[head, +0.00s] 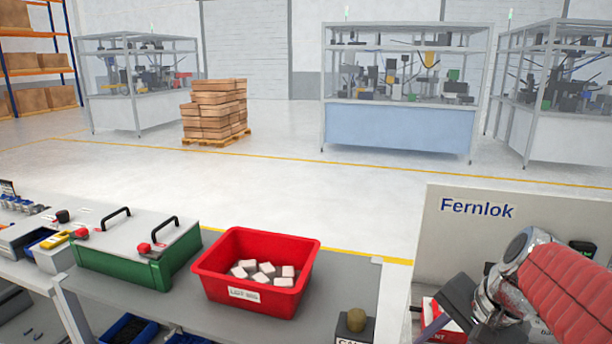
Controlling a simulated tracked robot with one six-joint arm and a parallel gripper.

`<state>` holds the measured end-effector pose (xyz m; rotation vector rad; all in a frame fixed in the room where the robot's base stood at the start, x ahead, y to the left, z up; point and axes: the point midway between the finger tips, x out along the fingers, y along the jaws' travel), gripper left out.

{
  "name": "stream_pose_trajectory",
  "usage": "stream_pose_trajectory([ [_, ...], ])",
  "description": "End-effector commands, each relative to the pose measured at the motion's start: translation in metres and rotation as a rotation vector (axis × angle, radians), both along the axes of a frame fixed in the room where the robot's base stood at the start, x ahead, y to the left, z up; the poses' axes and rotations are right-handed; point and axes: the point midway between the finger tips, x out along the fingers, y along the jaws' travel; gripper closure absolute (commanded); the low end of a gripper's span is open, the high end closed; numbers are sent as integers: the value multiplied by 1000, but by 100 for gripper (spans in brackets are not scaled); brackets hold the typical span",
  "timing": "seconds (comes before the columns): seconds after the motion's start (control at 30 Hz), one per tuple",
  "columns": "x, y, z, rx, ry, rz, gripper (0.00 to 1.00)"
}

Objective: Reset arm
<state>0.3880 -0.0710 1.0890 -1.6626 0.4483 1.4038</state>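My arm (565,290) comes in from the right edge, with a red ribbed sleeve and a silver joint. It points down and left, in front of a pale panel marked "Fernlok". A dark angular part at the arm's end, likely my gripper (460,306), shows low in the picture. Its fingertips cannot be made out, so I cannot tell whether it is open or shut or holds anything. A red and white item (440,322) shows beside and behind this dark part; I cannot tell whether they touch.
A red bin (213,271) with several whitish blocks (264,270) stands on the grey bench (347,282). Left of it is a green case (125,266) with a grey lid and black handles. A small dark block with a brownish knob (356,320) is at the front. The pale panel (445,235) rises behind my arm.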

Motion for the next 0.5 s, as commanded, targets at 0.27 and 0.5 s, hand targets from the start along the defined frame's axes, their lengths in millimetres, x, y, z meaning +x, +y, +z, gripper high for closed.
stream_pose_trajectory([
  [0.27,-39,39,1,-232,-99,309,68],
  [0.5,-68,60,-1,-429,-198,572,68],
])
